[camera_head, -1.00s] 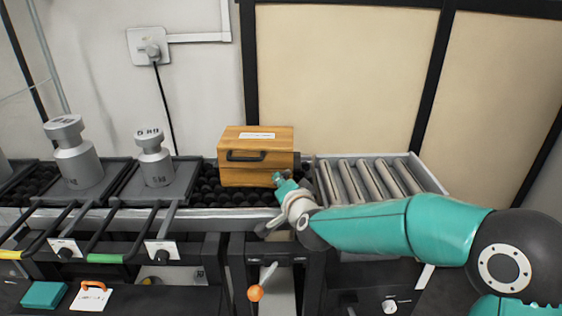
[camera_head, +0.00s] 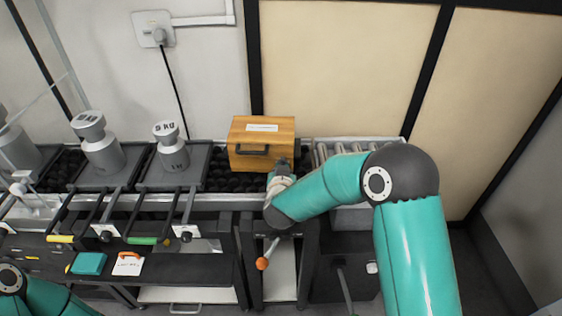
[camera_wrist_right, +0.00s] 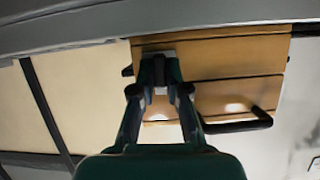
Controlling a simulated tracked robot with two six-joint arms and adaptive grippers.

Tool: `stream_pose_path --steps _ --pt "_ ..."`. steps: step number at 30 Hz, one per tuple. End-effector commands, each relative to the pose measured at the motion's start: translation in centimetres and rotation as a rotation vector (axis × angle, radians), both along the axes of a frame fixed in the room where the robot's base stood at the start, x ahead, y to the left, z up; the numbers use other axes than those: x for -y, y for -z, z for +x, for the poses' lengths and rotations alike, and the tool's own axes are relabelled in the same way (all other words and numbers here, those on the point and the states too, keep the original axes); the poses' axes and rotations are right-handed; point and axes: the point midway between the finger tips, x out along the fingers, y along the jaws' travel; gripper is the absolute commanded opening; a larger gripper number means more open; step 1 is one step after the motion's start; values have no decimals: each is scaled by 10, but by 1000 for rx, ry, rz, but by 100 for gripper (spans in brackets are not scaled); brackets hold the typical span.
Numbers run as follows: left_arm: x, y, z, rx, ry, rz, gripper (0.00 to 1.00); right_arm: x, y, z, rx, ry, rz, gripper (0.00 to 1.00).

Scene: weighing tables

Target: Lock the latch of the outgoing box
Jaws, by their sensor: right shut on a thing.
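The outgoing box (camera_head: 278,129) is a wooden box with a pale label on top and a dark handle on its front. It stands at the right end of the black roller bed. My right gripper (camera_head: 281,164) is at the box's lower right front. In the right wrist view the gripper (camera_wrist_right: 160,65) is shut against the front of the box (camera_wrist_right: 225,65), near the edge away from the handle. What it holds there is small and mostly hidden by the fingers; it appears to be the latch. My left arm shows at the lower left; its gripper is out of view.
Grey weights stand on scale plates left of the box, one of them here (camera_head: 170,149). A metal roller conveyor (camera_head: 325,152) lies right of the box, partly behind my arm. An orange-knobbed lever (camera_head: 262,264) sticks out below. A wall is close behind.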

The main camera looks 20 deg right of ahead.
Motion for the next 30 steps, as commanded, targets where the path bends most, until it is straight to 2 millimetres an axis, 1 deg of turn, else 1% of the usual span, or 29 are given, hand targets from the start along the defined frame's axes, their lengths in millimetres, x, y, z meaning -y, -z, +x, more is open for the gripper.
stream_pose_path --steps 1,6,20,21,23,30 --pt "0 -6 0 0 0 0 40 -1 0 -1 -15 -2 -17 0" --pt "0 -11 0 0 0 0 40 -1 2 -1 -29 -1 -60 0" --pt "0 -12 0 0 0 0 40 -1 4 -1 -34 -3 -75 0" --pt "0 -12 0 0 0 0 40 -1 4 -1 -34 -3 -75 16" --pt "0 -12 0 0 0 0 40 -1 3 -1 -34 -3 -75 25" --pt "0 -12 0 0 0 0 40 -1 1 0 -29 -2 -74 25"
